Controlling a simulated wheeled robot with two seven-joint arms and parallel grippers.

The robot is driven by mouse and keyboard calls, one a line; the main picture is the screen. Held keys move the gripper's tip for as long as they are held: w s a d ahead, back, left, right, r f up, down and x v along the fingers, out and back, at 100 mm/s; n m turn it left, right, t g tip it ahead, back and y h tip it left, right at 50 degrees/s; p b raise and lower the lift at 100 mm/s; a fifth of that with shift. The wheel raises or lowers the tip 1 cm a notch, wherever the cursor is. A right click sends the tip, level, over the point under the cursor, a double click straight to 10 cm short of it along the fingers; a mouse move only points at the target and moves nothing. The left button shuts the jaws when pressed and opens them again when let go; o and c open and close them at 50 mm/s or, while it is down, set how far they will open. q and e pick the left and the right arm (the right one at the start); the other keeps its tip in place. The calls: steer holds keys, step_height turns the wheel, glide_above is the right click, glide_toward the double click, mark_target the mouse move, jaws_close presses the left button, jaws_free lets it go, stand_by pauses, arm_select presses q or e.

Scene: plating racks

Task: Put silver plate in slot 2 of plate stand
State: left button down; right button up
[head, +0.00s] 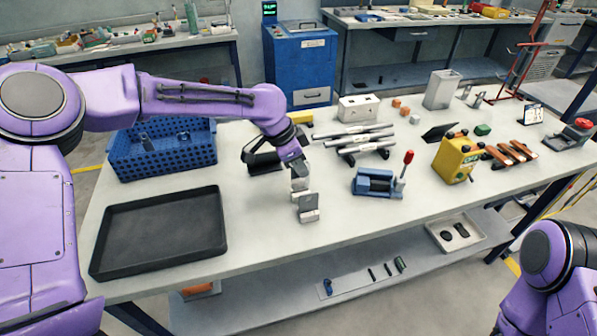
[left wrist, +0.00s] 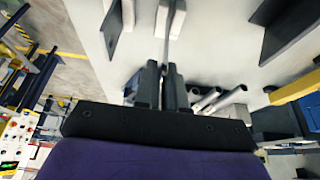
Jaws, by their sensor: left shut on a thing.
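My left gripper (head: 298,168) reaches down over the middle of the table, just behind a small pale plate stand (head: 309,216). In the left wrist view the gripper (left wrist: 166,78) is shut on a thin grey plate seen edge-on, the silver plate (left wrist: 172,35). The plate runs from the fingertips toward the stand's pale blocks (left wrist: 161,18). I cannot tell which slot it lines up with or whether it touches the stand. A grey upright slab (head: 307,203) stands at the front of the stand. My right gripper is not in view; only part of my right arm shows.
A black tray (head: 108,268) and a blue crate (head: 165,175) lie to the left. A black angled piece (head: 262,163) stands close left of the gripper. Silver tubes (head: 350,137) lie behind, and a blue vise-like fixture (head: 372,188) stands right. The table in front is clear.

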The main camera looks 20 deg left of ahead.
arm_select(q)
steer(key=shift+w+a+f, duration=0.1)
steer(key=shift+w+f, duration=0.05)
steer(key=shift+f, duration=0.8)
steer(key=shift+w+f, duration=0.1)
steer(key=shift+f, duration=0.85)
steer(key=shift+f, duration=0.1)
steer(key=c, duration=1.2)
jaws_free()
steer(key=v, duration=1.2)
steer(key=shift+b, duration=0.35)
